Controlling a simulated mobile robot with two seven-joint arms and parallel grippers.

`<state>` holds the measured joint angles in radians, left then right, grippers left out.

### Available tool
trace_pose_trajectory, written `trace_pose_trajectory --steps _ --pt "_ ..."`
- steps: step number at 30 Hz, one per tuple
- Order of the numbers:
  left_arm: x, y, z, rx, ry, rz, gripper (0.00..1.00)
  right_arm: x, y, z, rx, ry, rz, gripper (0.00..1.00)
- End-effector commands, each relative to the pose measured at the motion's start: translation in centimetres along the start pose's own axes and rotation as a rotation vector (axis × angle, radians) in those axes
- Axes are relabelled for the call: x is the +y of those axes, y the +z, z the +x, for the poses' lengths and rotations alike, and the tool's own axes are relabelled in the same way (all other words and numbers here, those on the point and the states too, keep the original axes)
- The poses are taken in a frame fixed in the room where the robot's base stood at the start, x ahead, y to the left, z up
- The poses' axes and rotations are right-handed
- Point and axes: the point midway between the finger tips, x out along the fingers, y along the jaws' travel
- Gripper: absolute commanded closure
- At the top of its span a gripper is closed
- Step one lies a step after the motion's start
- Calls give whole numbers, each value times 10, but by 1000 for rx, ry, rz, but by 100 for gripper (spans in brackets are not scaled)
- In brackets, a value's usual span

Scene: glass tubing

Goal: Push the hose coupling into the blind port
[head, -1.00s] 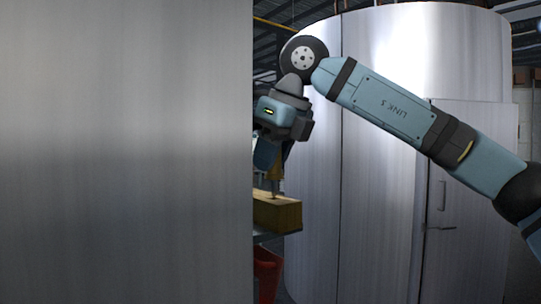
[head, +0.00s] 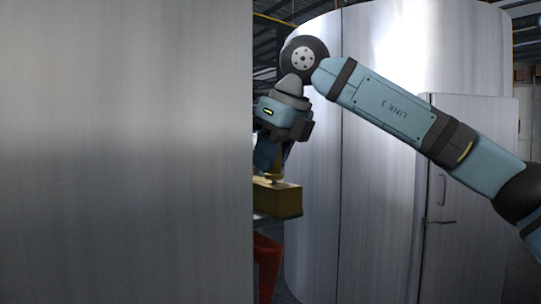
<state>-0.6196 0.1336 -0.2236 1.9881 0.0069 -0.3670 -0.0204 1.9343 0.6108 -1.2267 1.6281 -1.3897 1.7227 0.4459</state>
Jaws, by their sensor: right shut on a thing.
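My right gripper (head: 272,174) reaches down at the right edge of a wide grey metal surface, which hides part of it. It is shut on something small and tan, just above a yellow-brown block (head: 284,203). I cannot make out whether the held thing is the hose coupling, or whether it touches the block. The blind port cannot be made out; the block's left part is hidden. My left gripper is not in view.
The grey metal surface (head: 125,150) fills the left half of the view and hides what lies behind it. A red object (head: 267,268) shows below the block. A tall silver tank (head: 375,200) and a light cabinet (head: 475,190) stand behind my right arm.

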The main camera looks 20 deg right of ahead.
Motion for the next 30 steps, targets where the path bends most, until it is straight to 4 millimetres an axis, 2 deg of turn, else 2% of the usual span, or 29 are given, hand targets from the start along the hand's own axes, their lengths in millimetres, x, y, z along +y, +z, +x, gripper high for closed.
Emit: trace_pose_trajectory --steps 8,9,12,13,24,26,30 --pt "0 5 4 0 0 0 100 0 -3 7 0 0 0 100" --pt "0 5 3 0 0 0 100 0 -3 7 -1 0 0 74" --pt "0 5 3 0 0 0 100 0 -3 6 -1 0 0 51" --pt "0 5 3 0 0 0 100 0 -3 6 0 0 0 46" --pt "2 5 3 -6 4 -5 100 0 -3 7 0 0 0 46" --pt "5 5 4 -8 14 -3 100 0 -3 -1 -2 -1 0 46" --pt "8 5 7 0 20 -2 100 0 -3 -28 -4 -1 0 46"
